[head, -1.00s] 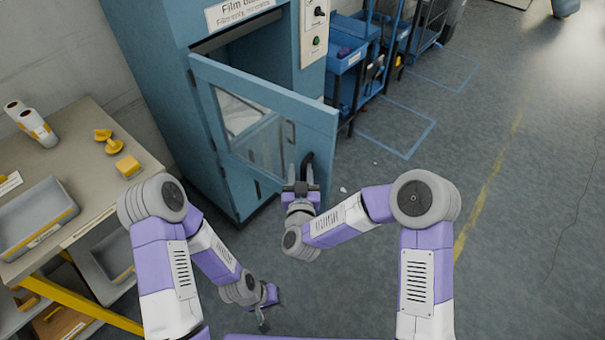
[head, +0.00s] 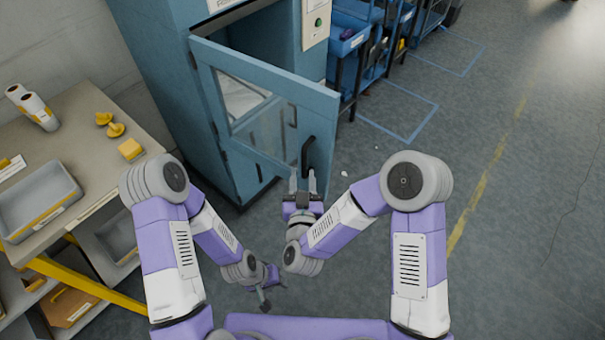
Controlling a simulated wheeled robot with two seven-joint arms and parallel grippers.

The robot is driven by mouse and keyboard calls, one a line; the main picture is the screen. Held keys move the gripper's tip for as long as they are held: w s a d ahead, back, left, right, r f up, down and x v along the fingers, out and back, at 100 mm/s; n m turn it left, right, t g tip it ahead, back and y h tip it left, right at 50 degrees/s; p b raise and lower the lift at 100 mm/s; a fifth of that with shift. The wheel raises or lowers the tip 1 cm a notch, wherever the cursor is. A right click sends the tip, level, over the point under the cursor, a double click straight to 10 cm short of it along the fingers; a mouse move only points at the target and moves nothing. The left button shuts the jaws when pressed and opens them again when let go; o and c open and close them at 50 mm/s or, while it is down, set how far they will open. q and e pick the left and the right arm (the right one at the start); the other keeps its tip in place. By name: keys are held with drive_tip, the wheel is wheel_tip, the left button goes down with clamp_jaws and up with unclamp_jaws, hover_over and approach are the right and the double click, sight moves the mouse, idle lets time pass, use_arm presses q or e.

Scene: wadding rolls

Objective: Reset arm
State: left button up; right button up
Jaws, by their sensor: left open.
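My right gripper (head: 303,182) is in front of the blue cabinet's door, its two fingers apart and pointing at the door, with nothing between them. The black door handle (head: 307,153) is just beyond its fingertips, and I see a small gap. The blue cabinet door (head: 318,122), with a window, stands swung open. My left gripper (head: 273,293) is low over the floor near my base, open and empty, to the lower left of the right gripper.
The blue cabinet (head: 165,60) stands behind the door. A workbench (head: 85,120) at the left holds a grey tray (head: 30,212), white rolls (head: 38,110) and yellow pieces (head: 130,149). Blue carts (head: 348,45) stand at the back. The floor at the right is clear.

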idle(0.3)
drive_tip(key=s+d+f+g+y, duration=0.15)
drive_tip(key=f+g, duration=0.25)
drive_tip(key=f, duration=0.5)
drive_tip(key=s+d+f+g+y, duration=0.1)
drive_tip(key=d+f+g, duration=0.25)
drive_tip(key=f, duration=0.45)
drive_tip(key=s+d+f+m+g, duration=0.1)
drive_tip(key=s+d+f+g, duration=0.2)
drive_tip(key=s+f+g, duration=0.2)
drive_tip(key=s+d+f+m+g, duration=0.2)
drive_tip(key=s+d+f+g, duration=0.2)
drive_tip(key=s, duration=0.8)
drive_tip(key=shift+f+g+y, duration=0.35)
drive_tip(key=shift+f+g, duration=0.2)
drive_tip(key=shift+f, duration=0.25)
